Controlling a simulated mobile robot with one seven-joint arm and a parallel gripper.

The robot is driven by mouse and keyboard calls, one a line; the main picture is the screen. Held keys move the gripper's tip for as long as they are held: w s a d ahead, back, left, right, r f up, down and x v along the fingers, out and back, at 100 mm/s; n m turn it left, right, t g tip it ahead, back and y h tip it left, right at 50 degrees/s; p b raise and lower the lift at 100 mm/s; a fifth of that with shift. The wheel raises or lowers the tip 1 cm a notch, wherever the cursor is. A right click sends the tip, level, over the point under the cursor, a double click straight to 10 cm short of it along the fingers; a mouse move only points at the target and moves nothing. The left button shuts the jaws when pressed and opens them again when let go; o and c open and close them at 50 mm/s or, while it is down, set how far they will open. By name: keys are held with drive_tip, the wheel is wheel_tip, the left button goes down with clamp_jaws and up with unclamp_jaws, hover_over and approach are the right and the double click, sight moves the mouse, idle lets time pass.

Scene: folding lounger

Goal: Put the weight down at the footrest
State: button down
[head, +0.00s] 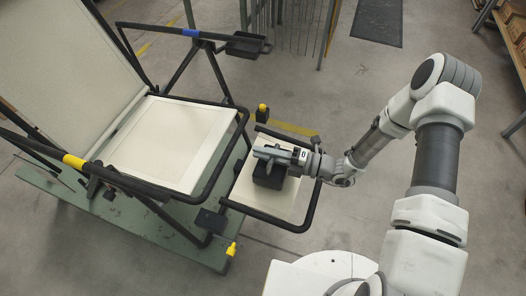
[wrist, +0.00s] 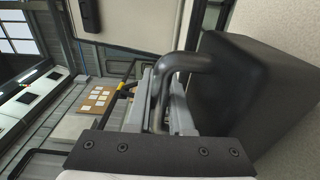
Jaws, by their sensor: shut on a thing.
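The weight (head: 269,174) is a dark block with a bent bar handle. In the head view it is over the footrest (head: 290,205), a cream pad in a black tube frame at the lounger's front end. I cannot tell whether its base touches the pad. My gripper (head: 270,154) is above the block, shut on its handle. In the wrist view the handle of the weight (wrist: 250,90) runs between my gripper's grey fingers (wrist: 165,105), and the cream footrest (wrist: 300,135) shows close beside the block. The far side of the weight is hidden.
The lounger's cream seat (head: 170,142) and raised backrest (head: 70,65) are left of the footrest. A black armrest tray (head: 246,45) stands behind. Yellow-tipped levers (head: 262,110) (head: 231,249) flank the footrest. A green base plate (head: 125,220) lies underneath.

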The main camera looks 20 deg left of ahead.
drive_tip(key=shift+f, duration=0.15)
drive_tip(key=c, duration=0.7)
unclamp_jaws()
drive_tip(key=shift+f, duration=0.1)
drive_tip(key=d+p, duration=0.2)
drive_tip(key=d, duration=1.5)
drive_tip(key=shift+s+d, duration=0.15)
drive_tip(key=shift+d, duration=0.05)
drive_tip(key=shift+r, duration=0.2)
